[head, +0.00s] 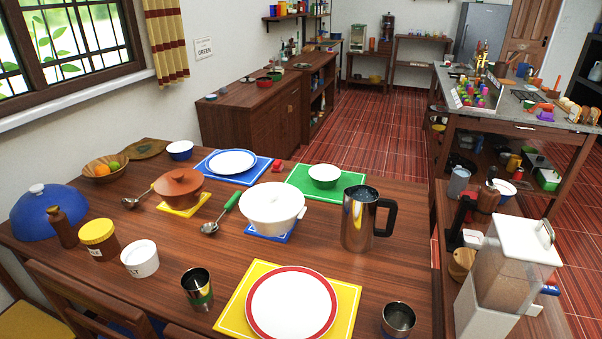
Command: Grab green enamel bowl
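A small dark green bowl-like thing (275,76) stands on the long wooden sideboard (250,120) against the far left wall, close behind a small red bowl (264,83). It is too small to tell whether it is enamel. Neither of my grippers shows in the head view.
The near wooden table (390,270) is crowded with a white pot (272,212), a steel pitcher (358,222), plates and cups. A white-lidded container (520,245) stands at right. Open red tiled floor (375,130) lies between sideboard and right counter (530,125).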

